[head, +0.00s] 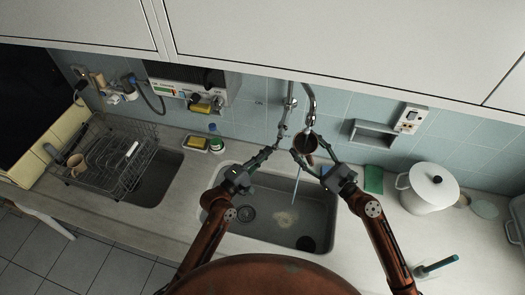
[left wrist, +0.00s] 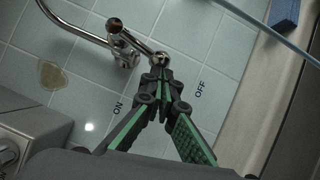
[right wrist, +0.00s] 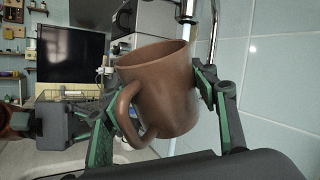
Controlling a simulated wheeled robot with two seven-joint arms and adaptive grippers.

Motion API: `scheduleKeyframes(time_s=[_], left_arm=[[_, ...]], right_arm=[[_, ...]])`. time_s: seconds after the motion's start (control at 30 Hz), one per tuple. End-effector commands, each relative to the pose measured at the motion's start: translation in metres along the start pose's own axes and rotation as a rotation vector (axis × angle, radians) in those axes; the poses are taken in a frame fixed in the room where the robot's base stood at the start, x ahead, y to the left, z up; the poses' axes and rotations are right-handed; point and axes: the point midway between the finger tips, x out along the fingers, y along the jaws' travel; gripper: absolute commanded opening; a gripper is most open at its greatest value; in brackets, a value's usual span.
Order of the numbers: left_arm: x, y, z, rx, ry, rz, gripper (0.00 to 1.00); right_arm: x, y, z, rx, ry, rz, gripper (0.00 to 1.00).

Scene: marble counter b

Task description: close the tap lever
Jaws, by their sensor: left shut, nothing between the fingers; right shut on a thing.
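The chrome tap (head: 311,104) hangs on the tiled wall above the sink. Its lever (left wrist: 138,42) shows in the left wrist view, above ON and OFF marks on the tiles. My left gripper (head: 275,147) is shut and empty; its fingertips (left wrist: 160,64) are at one end of the lever, and I cannot tell if they touch. My right gripper (head: 311,155) is shut on a brown mug (right wrist: 160,90), held tilted below the spout. A thin pale stream (head: 296,186), seemingly water, shows below the mug; whether it passes beside the mug is unclear.
The sink (head: 225,180) lies below both grippers. A dish rack (head: 110,155) stands at left, a white pot (head: 428,188) at right. A green sponge (head: 373,179) lies right of the sink. A shelf (head: 372,132) and wall cabinets (head: 330,40) bound the space.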

Motion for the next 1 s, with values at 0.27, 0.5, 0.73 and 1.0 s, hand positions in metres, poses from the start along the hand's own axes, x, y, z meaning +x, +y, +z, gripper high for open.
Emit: scheduleKeyframes(time_s=[0.27, 0.5, 0.73, 1.0], left_arm=[[0.005, -0.007, 0.01, -0.042, 0.0, 0.023, 0.0], [0.004, -0.007, 0.009, -0.041, 0.0, 0.023, 0.0], [-0.012, -0.01, -0.009, -0.038, 0.001, 0.02, 0.0], [-0.067, -0.014, -0.02, -0.041, 0.001, 0.018, 0.0]], right_arm=[[0.0, 0.0, 0.001, -0.001, -0.001, -0.001, 0.21], [0.0, 0.0, 0.001, -0.001, -0.001, -0.001, 0.21], [0.0, 0.0, 0.001, -0.001, -0.001, -0.001, 0.21], [0.0, 0.0, 0.001, -0.001, -0.001, -0.001, 0.21]])
